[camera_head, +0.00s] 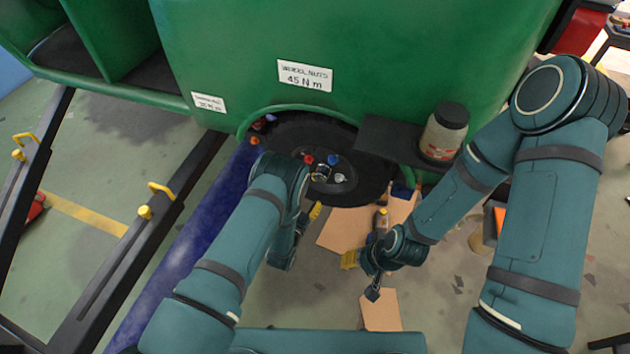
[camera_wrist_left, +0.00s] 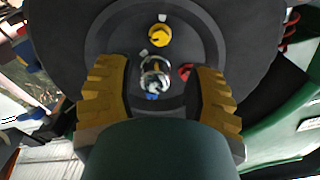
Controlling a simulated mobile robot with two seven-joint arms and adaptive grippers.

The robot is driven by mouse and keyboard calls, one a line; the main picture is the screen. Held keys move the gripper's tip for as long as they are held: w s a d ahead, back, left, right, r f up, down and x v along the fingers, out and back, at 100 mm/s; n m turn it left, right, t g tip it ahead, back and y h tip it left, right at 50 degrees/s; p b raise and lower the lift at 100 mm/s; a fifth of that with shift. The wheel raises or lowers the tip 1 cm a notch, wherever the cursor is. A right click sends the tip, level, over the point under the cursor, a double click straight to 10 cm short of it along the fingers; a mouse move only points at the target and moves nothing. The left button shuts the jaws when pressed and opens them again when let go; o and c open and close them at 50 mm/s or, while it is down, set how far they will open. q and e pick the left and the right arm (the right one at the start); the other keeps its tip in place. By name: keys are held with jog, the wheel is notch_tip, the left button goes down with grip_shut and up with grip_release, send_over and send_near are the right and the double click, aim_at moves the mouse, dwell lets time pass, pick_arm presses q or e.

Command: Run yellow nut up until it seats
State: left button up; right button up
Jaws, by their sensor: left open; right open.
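The yellow nut (camera_wrist_left: 159,35) is on the dark wheel's face (camera_wrist_left: 100,32), near the top of the left wrist view. I cannot tell whether it touches the wheel. In the head view my left arm seems to hide it. My left gripper (camera_wrist_left: 160,72) is open, its yellow fingers on either side of the shiny hub centre (camera_wrist_left: 155,72), with the yellow nut beyond the fingertips. In the head view only a bit of it (camera_head: 315,211) shows at the wheel's lower edge. My right gripper (camera_head: 362,276) is open and empty, low and right of the wheel.
A red nut (camera_head: 308,159) and a blue nut (camera_head: 333,159) are by the hub. The green body (camera_head: 400,60) overhangs the wheel. A jar (camera_head: 444,132) stands on a dark shelf (camera_head: 385,140) at right. Cardboard (camera_head: 340,230) lies on the floor. A ramp rail (camera_head: 130,240) runs along the left.

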pick_arm(q)
jog(key=b+x, duration=0.1)
jog(key=x, duration=0.7)
jog(key=shift+w+d+b, duration=0.1)
jog(key=shift+w+b, duration=0.15)
jog(key=shift+b, duration=0.05)
jog(key=shift+c, duration=0.4)
grip_shut()
